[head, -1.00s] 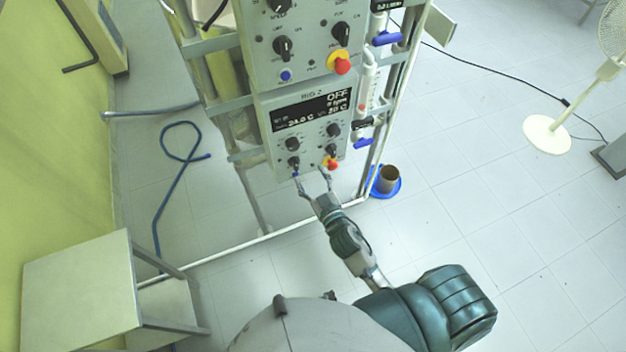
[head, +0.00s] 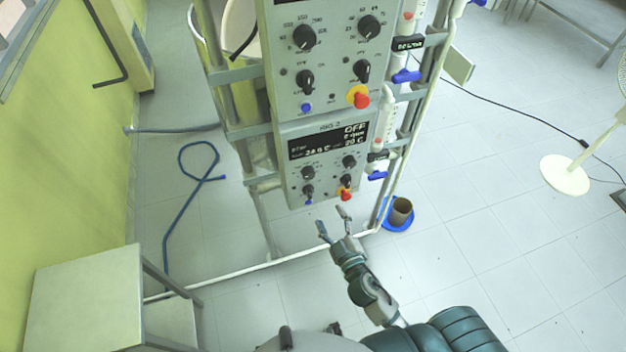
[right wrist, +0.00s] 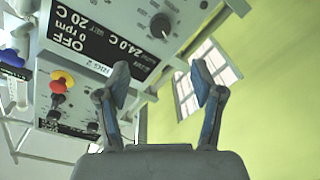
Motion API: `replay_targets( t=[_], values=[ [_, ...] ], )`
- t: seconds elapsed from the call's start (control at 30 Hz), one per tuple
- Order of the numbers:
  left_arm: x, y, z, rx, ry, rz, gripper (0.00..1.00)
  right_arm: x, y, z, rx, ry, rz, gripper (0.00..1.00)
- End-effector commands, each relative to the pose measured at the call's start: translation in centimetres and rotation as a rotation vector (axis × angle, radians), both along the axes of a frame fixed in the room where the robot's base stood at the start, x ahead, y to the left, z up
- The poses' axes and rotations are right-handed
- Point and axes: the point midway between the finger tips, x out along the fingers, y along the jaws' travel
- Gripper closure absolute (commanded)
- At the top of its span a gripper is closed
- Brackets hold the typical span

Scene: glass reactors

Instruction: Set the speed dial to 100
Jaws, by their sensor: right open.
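The lower control box (head: 329,137), marked RIG 2, has a dark display (head: 328,141) reading OFF, 0 rpm and 20 C. Below the display are several black dials, among them an upper-left dial (head: 308,172), probably speed; its label is too small to read. In the right wrist view, upside down, a black dial (right wrist: 160,25) with a ring of marks shows beyond the display (right wrist: 100,35). My right gripper (head: 333,221) is open and empty, just below the box's lower edge in the head view, touching no dial. My left gripper is not in view.
The upper box (head: 330,60) carries more dials and a red button on yellow (head: 359,97). Blue-handled valves (head: 406,76) line the frame's right side. A brown pot in a blue dish (head: 400,212) stands on the floor. A small table (head: 85,300) is at lower left.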

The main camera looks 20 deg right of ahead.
Motion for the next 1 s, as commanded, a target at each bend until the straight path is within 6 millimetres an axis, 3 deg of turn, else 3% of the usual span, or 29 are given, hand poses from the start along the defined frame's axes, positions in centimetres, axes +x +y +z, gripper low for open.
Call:
replay_targets(
  t=[0.3, 0.53, 0.7, 1.0],
  values=[
    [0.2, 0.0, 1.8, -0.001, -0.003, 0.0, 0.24, 7.8, 0.7, 0.4, 0.0, -0.004, 0.0, 0.33],
    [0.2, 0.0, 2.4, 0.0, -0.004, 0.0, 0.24, 12.3, 1.1, 0.3, 0.001, -0.002, -0.001, 0.33],
    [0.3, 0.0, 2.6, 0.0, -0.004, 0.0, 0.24, 14.1, 1.3, 0.1, 0.002, -0.001, 0.0, 0.33],
    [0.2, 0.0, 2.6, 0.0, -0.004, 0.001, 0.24, 14.6, 1.4, 0.0, 0.003, 0.0, 0.0, 0.33]
  ],
)
